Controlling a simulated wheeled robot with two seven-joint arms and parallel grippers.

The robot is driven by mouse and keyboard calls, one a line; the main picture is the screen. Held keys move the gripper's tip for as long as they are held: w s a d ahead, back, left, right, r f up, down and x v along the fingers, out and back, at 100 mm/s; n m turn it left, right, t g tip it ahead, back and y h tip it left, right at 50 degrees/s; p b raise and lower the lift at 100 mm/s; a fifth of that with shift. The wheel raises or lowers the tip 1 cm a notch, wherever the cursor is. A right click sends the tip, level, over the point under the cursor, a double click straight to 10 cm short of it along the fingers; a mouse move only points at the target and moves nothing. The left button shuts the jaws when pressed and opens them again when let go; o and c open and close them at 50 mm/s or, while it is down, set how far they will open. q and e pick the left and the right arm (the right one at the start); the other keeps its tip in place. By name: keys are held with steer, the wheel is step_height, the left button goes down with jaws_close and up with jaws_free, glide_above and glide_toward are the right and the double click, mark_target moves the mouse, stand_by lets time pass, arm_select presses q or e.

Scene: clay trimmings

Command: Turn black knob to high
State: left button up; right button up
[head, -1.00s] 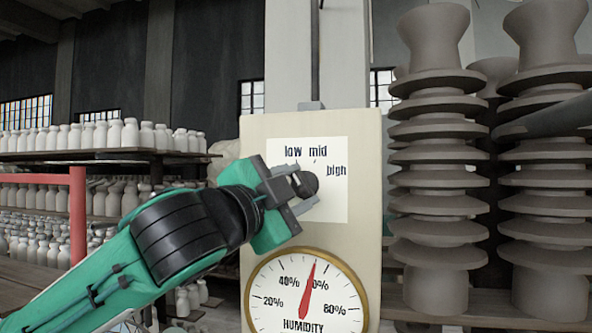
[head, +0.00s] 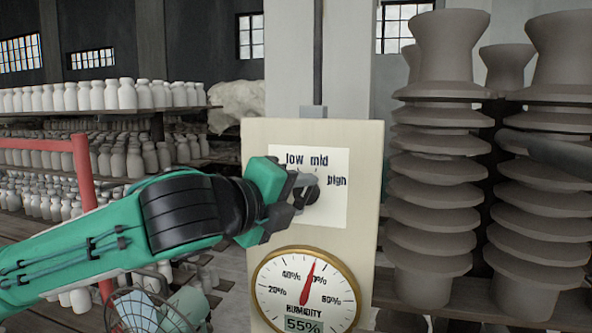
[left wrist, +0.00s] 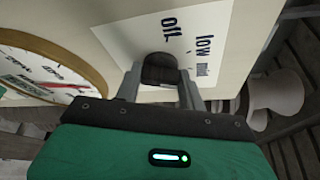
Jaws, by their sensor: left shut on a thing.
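The black knob (head: 313,194) sits on a white label plate (head: 337,211) on a cream panel (head: 362,165). In the head view the plate reads low, mid and high. My left gripper (head: 304,189) covers the knob's left side there, and no pointer mark on the knob can be made out. In the left wrist view the knob (left wrist: 160,69) stands between the two fingers of my left gripper (left wrist: 161,84), which is shut on it. The words off and low show beyond it. My right gripper is not in view.
A round humidity gauge (head: 264,293) with a red needle is just below the knob, with a 55% readout (head: 304,325). Stacked grey clay pieces (head: 437,170) stand close to the panel's right. Shelves of pale bottles (head: 100,95) and a red post (head: 84,175) are at left.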

arm_select(q)
steer(key=m+p, duration=0.1)
steer(key=m+y+p, duration=0.1)
steer(key=p, duration=0.1)
steer(key=shift+d+r, duration=0.1)
steer(key=shift+r, duration=0.2)
steer(key=shift+m+g+y+p, duration=0.3)
steer(key=shift+m+y+p, duration=0.2)
steer(key=shift+m+p, duration=0.15)
steer(key=shift+d+f+m+y+p, duration=0.15)
steer(key=shift+m+y+p, duration=0.3)
steer(key=shift+m, duration=0.4)
steer(key=shift+m+y, duration=0.45)
steer(key=shift+m, duration=0.15)
steer(key=shift+f, duration=0.1)
steer(key=o, duration=1)
steer(key=shift+s, duration=0.1)
